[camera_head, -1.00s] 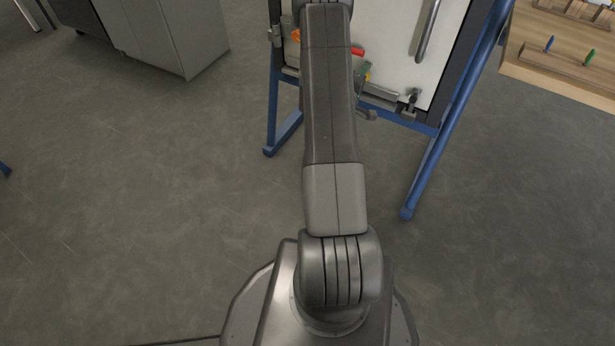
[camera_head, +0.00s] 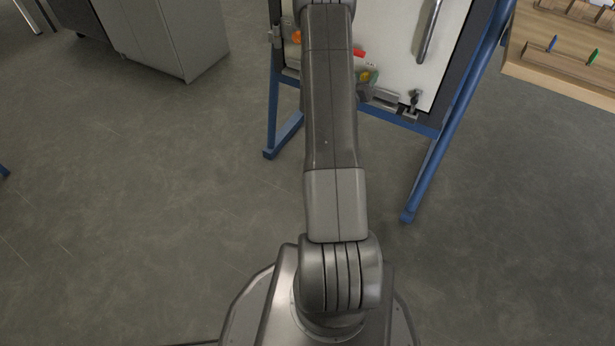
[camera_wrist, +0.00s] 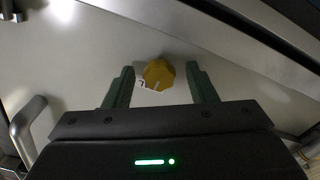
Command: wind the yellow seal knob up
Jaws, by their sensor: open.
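The yellow seal knob (camera_wrist: 158,74) is a lobed knob on the pale panel (camera_wrist: 110,45) in the wrist view. A small white mark shows beside its lower left edge. My gripper (camera_wrist: 160,82) is open, with one green finger on each side of the knob and a gap visible on both sides. The wrist view does not show how deep the fingers reach around it. In the head view a small yellow part (camera_head: 365,76) shows just right of my arm; I cannot tell if it is the knob. My arm hides much of the panel there.
The panel sits in a blue frame (camera_head: 432,165) with splayed legs. A grey bar handle (camera_head: 429,32), a latch (camera_head: 413,98), and orange (camera_head: 296,37) and red (camera_head: 359,53) parts are on it. A wooden table (camera_head: 560,65) stands right, a grey cabinet (camera_head: 165,35) left.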

